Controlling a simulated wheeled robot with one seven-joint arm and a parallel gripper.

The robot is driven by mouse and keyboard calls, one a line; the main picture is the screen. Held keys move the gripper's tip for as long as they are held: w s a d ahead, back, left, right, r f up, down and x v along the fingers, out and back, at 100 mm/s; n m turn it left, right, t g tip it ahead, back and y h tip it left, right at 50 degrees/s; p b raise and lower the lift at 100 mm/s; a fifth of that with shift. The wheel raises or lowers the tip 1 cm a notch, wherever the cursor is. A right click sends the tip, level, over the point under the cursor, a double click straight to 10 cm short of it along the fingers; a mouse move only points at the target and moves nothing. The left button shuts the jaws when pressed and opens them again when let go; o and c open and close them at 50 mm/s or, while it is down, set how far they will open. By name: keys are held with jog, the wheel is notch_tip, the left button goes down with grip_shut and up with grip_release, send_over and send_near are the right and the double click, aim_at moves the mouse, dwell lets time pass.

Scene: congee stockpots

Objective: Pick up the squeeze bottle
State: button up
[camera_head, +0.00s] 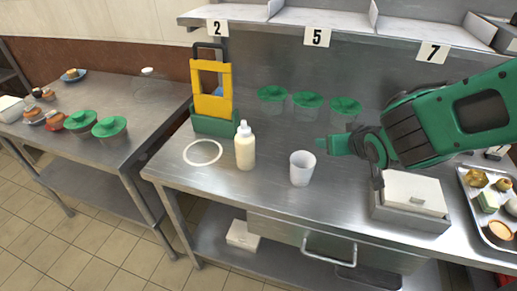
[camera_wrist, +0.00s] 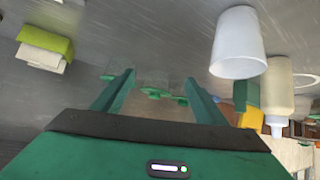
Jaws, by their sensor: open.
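The squeeze bottle (camera_head: 244,147) is pale cream with a white nozzle cap. It stands upright on the steel counter in the head view, left of a white cup. It also shows in the wrist view (camera_wrist: 280,88), upside down at the right and partly behind the cup. My gripper (camera_head: 325,146) is to the right of the bottle and the cup in the head view, apart from both. Its green fingers (camera_wrist: 158,92) are spread in the wrist view with nothing held between them.
The white cup (camera_head: 302,168) stands between the bottle and my gripper. A white ring (camera_head: 203,140) lies left of the bottle. A green and yellow caddy (camera_head: 215,122) stands behind it. Green-lidded containers (camera_head: 308,101) line the back. A white-lidded box (camera_head: 412,195) is at right.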

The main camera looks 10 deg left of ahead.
aim_at(250, 142)
jog(key=s+a+n+y, duration=0.1)
jog(key=s+a+y, duration=0.1)
jog(key=a, duration=0.5)
jog(key=s+a+n+y, duration=0.2)
jog(key=s+a, duration=0.1)
jog(key=a, duration=0.4)
jog(key=s+a+n+y, duration=0.1)
jog(key=s+a+y, duration=0.1)
jog(key=a, duration=0.4)
jog(key=shift+s+a+r, duration=0.1)
jog(key=shift+s+a, duration=0.05)
jog(key=shift+a, duration=0.25)
jog(key=x, duration=0.4)
jog(key=shift+a, duration=0.2)
jog(key=shift+x, duration=3.2)
jog(key=shift+s+a, duration=0.1)
jog(key=shift+c, duration=0.2)
jog(key=c, duration=0.8)
